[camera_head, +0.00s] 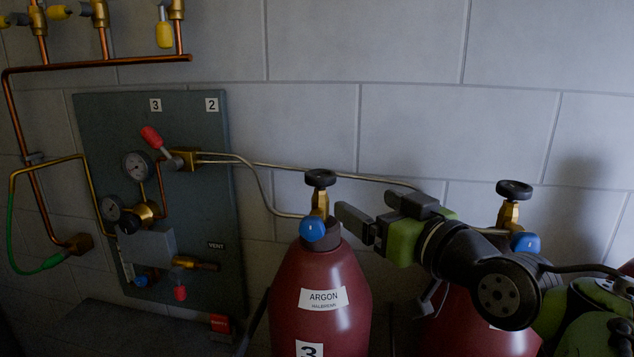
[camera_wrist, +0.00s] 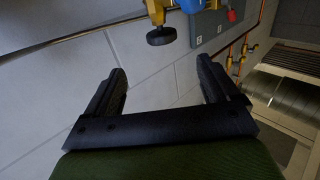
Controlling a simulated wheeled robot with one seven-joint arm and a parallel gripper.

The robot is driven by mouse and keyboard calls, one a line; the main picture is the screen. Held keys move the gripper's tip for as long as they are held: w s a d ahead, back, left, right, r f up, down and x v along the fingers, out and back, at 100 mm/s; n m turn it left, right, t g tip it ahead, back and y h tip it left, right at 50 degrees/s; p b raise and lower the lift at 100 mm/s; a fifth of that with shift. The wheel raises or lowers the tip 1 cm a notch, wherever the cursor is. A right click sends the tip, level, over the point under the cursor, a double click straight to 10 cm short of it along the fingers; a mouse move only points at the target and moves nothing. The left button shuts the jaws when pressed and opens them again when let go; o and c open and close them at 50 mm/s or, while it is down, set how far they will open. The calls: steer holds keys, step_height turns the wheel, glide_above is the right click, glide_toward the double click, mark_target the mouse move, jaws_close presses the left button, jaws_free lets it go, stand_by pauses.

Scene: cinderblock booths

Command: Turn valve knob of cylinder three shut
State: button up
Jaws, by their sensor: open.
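Cylinder three (camera_head: 319,297) is a dark red bottle labelled ARGON with a 3 below, upright against the wall in the head view. Its black valve knob (camera_head: 320,178) sits on top of a brass valve with a blue round fitting (camera_head: 312,228). My gripper (camera_head: 362,222) is open and empty, to the right of the valve and a little below the knob, apart from it in the picture. In the wrist view my open fingers (camera_wrist: 162,88) have wall between them; a black knob (camera_wrist: 161,36) on a brass valve shows beyond them at the top.
A second dark red cylinder (camera_head: 470,325) with its own black knob (camera_head: 514,190) stands at right, partly behind my arm. A grey panel (camera_head: 205,245) with gauges and a red-handled valve (camera_head: 152,138) is at left. Thin metal tubes (camera_head: 265,190) run from the panel to the cylinders.

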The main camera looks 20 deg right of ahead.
mark_target(319, 172)
steer(key=w+p, duration=0.1)
steer(key=w, duration=0.4)
steer(key=w+a+p, duration=0.1)
steer(key=w+p, duration=0.1)
steer(key=w, duration=0.3)
steer(key=w+a+p, duration=0.1)
steer(key=w, duration=0.4)
steer(key=shift+w+r, duration=0.1)
steer(key=shift+w, duration=0.25)
steer(key=shift+s, duration=0.1)
steer(key=shift+c, duration=0.3)
steer(key=c, duration=0.9)
